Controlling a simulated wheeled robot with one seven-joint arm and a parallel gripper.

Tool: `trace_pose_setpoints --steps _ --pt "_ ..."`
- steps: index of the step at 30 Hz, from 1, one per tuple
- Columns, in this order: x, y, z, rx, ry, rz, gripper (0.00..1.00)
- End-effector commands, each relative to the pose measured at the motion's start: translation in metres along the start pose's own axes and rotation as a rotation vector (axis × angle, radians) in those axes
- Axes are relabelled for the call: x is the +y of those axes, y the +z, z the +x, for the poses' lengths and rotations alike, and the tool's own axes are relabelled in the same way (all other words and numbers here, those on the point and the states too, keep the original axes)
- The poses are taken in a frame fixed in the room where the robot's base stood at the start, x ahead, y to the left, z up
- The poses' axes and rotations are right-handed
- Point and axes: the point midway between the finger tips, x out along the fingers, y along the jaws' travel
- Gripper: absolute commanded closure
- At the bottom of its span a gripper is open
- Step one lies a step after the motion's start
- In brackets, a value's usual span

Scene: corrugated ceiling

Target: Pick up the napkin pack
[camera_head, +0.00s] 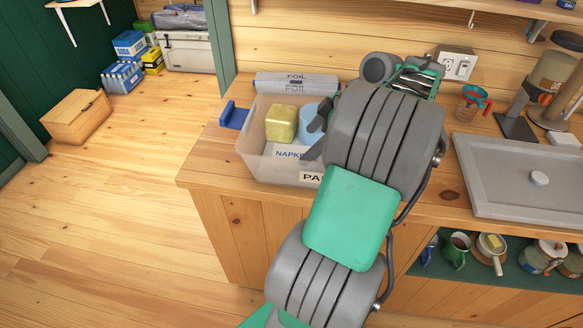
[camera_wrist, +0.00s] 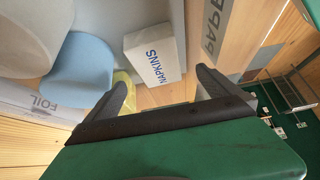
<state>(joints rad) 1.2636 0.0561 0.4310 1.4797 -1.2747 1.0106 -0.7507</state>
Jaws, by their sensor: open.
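The napkin pack (camera_head: 291,153) is a white block with blue "NAPKINS" lettering. It lies in a translucent bin (camera_head: 257,158) on the wooden counter, partly hidden by my gripper in the head view. In the wrist view the napkin pack (camera_wrist: 153,50) lies beyond the fingertips, roughly between them in the picture. My gripper (camera_head: 314,136) is over the right side of the bin. In the wrist view my gripper (camera_wrist: 161,80) is open, with nothing between its fingers.
A foil box (camera_head: 297,83) lies behind the bin. A grey tray (camera_head: 487,190) is at the right. Bare counter shows left of the bin.

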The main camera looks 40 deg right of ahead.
Motion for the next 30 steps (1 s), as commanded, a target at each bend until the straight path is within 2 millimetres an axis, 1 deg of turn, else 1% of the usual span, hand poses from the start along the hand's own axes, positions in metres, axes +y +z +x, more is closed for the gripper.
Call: trace_pose_setpoints --steps 1,3,5,11,18,21,26,30 --pt "0.0 0.006 0.009 0.0 0.001 0.0 0.0" --pt "0.0 0.008 0.012 0.0 0.001 0.0 0.0" --pt "0.0 0.007 0.016 0.0 0.0 -0.001 0.0" --pt "0.0 0.005 0.043 0.0 -0.003 -0.002 0.0" --pt "0.003 0.003 0.083 0.0 -0.005 -0.004 0.0" --pt "0.004 0.003 0.089 0.0 -0.002 -0.003 0.0" --pt "0.004 0.003 0.089 0.0 -0.001 -0.003 0.0" --pt "0.004 0.003 0.089 0.0 -0.001 -0.003 0.1"
